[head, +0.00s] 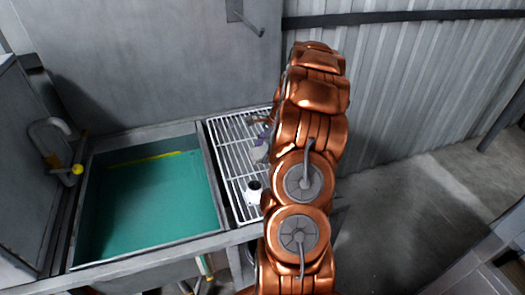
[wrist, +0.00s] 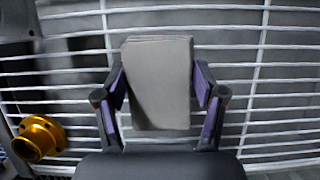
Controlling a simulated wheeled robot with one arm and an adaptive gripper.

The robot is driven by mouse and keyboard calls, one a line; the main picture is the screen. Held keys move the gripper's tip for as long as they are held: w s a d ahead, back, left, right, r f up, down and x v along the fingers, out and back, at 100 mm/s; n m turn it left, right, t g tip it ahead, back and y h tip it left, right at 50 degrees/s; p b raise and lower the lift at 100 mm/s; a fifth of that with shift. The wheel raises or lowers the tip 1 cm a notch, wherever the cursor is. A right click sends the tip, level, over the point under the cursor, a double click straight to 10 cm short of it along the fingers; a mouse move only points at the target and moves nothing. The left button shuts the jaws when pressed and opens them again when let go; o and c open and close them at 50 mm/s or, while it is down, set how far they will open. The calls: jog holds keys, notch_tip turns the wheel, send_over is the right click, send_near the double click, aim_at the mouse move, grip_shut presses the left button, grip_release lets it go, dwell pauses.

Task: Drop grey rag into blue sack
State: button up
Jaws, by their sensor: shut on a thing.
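The grey rag (wrist: 165,62) is a folded, flat rectangular piece in the middle of the wrist view. My gripper (wrist: 160,90) has one purple-padded finger on each side of it and is shut on it. White rack bars show behind the rag; I cannot tell whether it touches them. In the head view my copper-coloured arm reaches over the right part of the rack and hides most of my gripper and the rag. I see no blue sack in either view.
A white wire rack (head: 229,160) lies right of a basin with a teal bottom (head: 150,205). A small white object with a dark top (head: 254,194) is on the rack. A gold flanged part (wrist: 40,138) is left of my gripper. Grey walls stand behind; open floor (head: 410,205) lies right.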

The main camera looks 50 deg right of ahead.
jog(key=o, duration=1)
jog(key=b+v, duration=0.3)
jog(key=v, duration=0.9)
jog(key=shift+r, duration=0.1)
